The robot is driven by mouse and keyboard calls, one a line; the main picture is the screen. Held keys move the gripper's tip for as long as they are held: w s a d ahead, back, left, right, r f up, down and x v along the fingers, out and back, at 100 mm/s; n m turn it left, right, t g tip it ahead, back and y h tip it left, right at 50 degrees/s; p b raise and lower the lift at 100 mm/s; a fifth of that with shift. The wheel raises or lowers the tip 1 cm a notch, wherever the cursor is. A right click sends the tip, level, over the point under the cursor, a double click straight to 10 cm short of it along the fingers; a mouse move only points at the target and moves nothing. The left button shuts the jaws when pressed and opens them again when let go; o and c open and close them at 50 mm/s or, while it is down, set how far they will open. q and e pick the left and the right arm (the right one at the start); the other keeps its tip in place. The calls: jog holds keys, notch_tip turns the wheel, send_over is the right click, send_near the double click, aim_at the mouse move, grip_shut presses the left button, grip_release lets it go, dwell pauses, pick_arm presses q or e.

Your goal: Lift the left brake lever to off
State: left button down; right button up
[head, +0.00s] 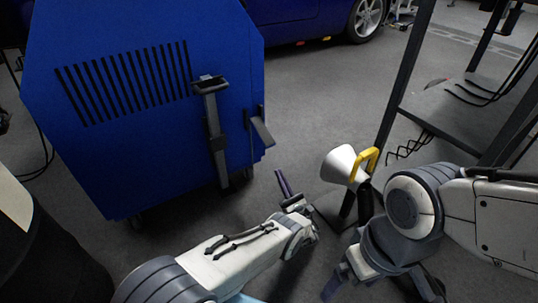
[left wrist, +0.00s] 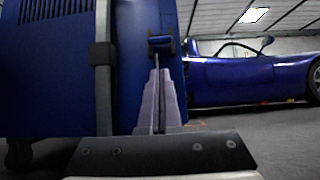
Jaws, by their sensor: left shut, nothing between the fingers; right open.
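A short dark lever (head: 261,130) sticks out from the right side of the blue cabinet (head: 110,165), its free end tilted downward; it looks like the brake lever. It also shows in the left wrist view (left wrist: 160,42), seen nearly end-on above my fingertips. My left gripper (head: 279,173) is shut and empty, below and to the right of the lever in the head view. Its fingers (left wrist: 157,78) point up toward the lever; whether they touch it is unclear, though the head view shows a gap. My right gripper (head: 383,291) is open and empty at the lower edge.
A tall grey upright (head: 215,135) with a top crosspiece stands on the cabinet beside the lever. A white cone with a yellow handle (head: 367,166) stands right of my left gripper, near a dark metal frame (head: 403,75). A blue car (left wrist: 240,72) is behind. Floor between is clear.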

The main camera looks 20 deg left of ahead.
pick_arm(q)
jog(key=shift+r, duration=0.1)
jog(key=b, duration=0.4)
send_near(262, 131)
jog(key=w+a, duration=0.2)
jog(key=shift+a+r, duration=0.2)
jog(key=shift+a, duration=0.1)
